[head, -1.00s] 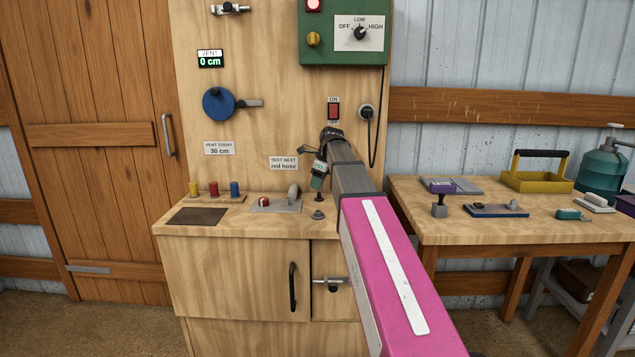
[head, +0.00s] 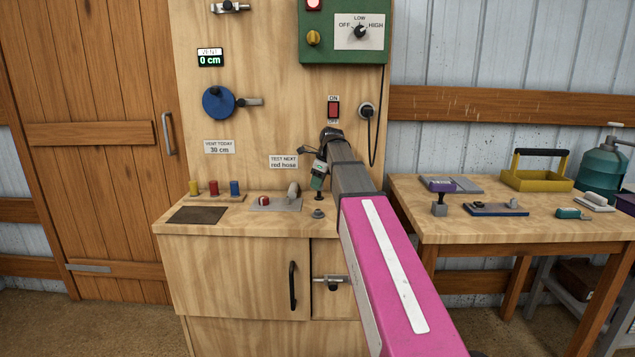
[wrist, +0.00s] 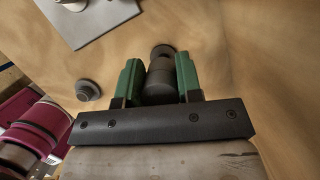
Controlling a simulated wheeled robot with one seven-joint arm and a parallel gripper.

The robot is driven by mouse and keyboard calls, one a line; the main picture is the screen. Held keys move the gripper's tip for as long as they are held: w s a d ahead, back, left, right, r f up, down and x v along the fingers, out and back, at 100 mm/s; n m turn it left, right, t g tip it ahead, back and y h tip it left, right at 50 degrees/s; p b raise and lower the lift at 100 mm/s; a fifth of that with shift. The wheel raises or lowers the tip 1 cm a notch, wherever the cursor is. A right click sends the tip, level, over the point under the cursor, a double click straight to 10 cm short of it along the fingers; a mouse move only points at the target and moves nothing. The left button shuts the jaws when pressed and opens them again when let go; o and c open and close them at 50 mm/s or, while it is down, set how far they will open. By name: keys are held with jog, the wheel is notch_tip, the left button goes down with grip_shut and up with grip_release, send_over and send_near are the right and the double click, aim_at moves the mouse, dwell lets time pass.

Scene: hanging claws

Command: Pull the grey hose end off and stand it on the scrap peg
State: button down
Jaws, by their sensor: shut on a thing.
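My gripper (head: 317,182) points down over the right part of the cabinet top. In the wrist view its green fingers (wrist: 160,82) are closed on the two sides of a dark grey cylinder (wrist: 160,88), which looks like the grey hose end. A dark round stub (wrist: 163,51) shows just beyond it; in the head view a dark stub (head: 318,196) stands under the fingertips. I cannot tell whether the cylinder touches this stub. A short grey round peg (head: 318,214) stands nearer the front edge, empty, and also shows in the wrist view (wrist: 88,90). No label marks the scrap peg.
A grey plate (head: 262,207) with a red part and a light grey tilted cylinder (head: 293,190) lies to the left. Yellow, red and blue hose ends (head: 213,188) stand on a rack behind a dark mat (head: 197,215). The upright panel (head: 270,120) rises close behind my gripper.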

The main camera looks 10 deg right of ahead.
jog(key=shift+f, duration=1.5)
jog(key=c, duration=0.7)
grip_release()
